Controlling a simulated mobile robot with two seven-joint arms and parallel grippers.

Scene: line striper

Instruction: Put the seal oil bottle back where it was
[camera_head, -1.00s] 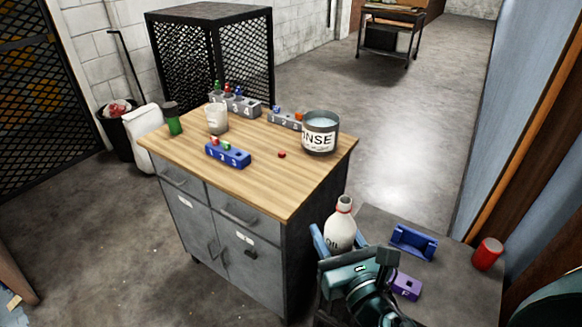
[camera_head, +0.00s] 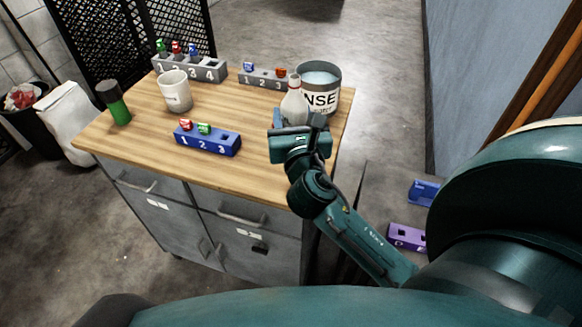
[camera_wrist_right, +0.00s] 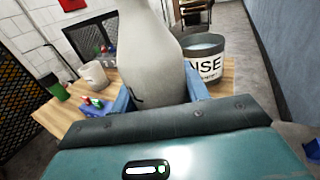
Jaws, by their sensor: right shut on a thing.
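The seal oil bottle (camera_head: 293,106) is pale with a narrow neck and a red band near its top. My right gripper (camera_head: 291,125) is shut on it and holds it upright over the right part of the wooden-topped cabinet (camera_head: 252,100). In the right wrist view the bottle (camera_wrist_right: 150,55) stands large between the blue fingers (camera_wrist_right: 158,92). Its base is hidden, so I cannot tell whether it touches the top. The rinse bucket (camera_head: 326,88) is close behind and right of it. My left gripper is not in view.
A blue numbered block (camera_head: 208,142) holds red and green pieces at the front. A white cup (camera_head: 174,92), a green container (camera_head: 116,104) and two grey numbered blocks (camera_head: 196,68) (camera_head: 262,77) stand around it. A low side table (camera_head: 385,205) at right carries a purple block (camera_head: 407,237) and blue holder (camera_head: 424,191).

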